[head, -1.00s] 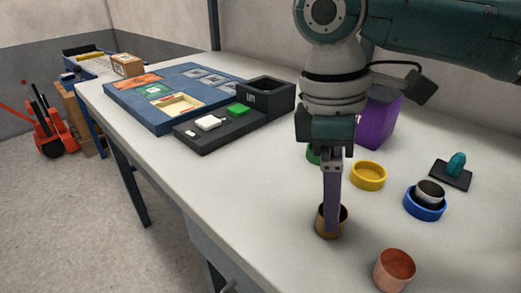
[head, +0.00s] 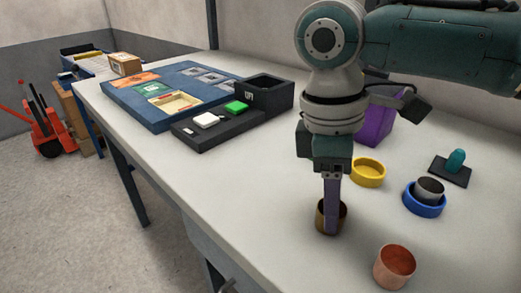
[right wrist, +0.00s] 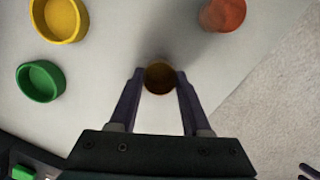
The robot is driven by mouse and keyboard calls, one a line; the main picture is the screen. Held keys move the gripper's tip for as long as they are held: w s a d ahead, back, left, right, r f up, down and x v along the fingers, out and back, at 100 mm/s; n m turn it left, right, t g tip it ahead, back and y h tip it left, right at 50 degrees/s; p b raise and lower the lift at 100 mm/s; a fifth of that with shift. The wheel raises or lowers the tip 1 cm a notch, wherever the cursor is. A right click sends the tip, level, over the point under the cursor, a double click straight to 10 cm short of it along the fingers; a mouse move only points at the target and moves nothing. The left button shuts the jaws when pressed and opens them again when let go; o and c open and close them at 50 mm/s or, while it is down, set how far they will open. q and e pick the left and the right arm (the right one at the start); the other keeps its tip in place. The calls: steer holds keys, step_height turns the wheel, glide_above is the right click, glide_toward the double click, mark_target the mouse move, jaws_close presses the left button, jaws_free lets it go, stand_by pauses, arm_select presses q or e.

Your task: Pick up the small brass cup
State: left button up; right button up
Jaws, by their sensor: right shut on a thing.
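The small brass cup (head: 342,216) stands upright near the front of the white table, left of a copper cup (head: 394,267). My right gripper (head: 331,232) points straight down at it, with one finger in front of it in the head view. In the right wrist view, the brass cup (right wrist: 159,78) sits between my two fingertips (right wrist: 159,75), which press on it from both sides. I cannot tell any gap between cup and table. My left gripper is not in view.
A green ring (right wrist: 40,81) shows in the wrist view. A purple block (head: 374,125) stands behind. The left front tabletop is clear.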

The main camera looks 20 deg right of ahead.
jaws_close()
steer(key=shift+r, duration=0.1)
